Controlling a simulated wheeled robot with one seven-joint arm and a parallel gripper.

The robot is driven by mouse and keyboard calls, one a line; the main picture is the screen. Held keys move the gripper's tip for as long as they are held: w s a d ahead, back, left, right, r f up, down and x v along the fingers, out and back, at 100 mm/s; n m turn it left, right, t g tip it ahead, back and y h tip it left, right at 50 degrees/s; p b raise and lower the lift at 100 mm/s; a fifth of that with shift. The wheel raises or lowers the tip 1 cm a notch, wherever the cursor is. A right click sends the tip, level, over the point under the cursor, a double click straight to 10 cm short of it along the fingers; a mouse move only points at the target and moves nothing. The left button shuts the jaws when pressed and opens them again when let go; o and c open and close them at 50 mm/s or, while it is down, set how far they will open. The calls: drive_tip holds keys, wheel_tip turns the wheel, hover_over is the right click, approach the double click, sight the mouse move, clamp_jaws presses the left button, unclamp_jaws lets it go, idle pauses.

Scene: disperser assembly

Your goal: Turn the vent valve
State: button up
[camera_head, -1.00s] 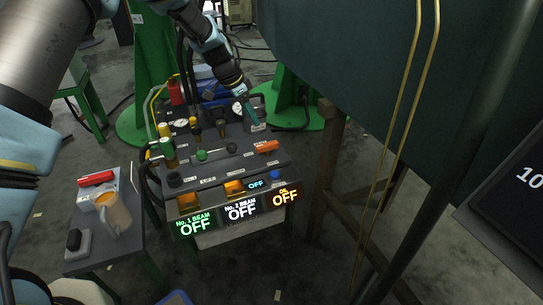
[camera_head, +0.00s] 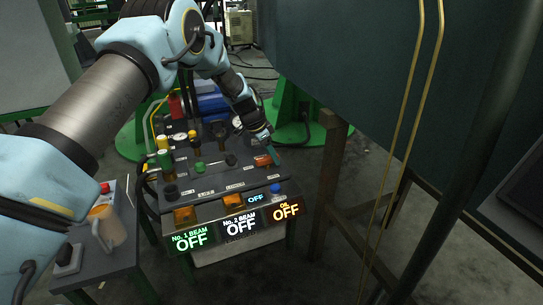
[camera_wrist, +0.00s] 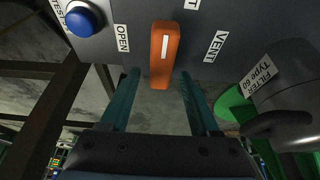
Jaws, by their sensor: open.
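The vent valve handle is an orange lever (camera_wrist: 165,52) with a white stripe, on the dark panel between the labels OPEN and VENT in the wrist view. My gripper (camera_wrist: 158,88) is open, with one teal finger on each side of the lever's near end. There is a gap on both sides, wider on the right. In the head view my gripper (camera_head: 269,141) is just above the lever.
A blue button (camera_wrist: 84,19) is left of the lever; it also shows in the head view (camera_head: 275,188). A filter housing (camera_wrist: 285,90) stands close on the right. Lit OFF displays (camera_head: 240,222) line the panel's front.

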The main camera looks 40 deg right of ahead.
clamp_jaws()
idle(0.6)
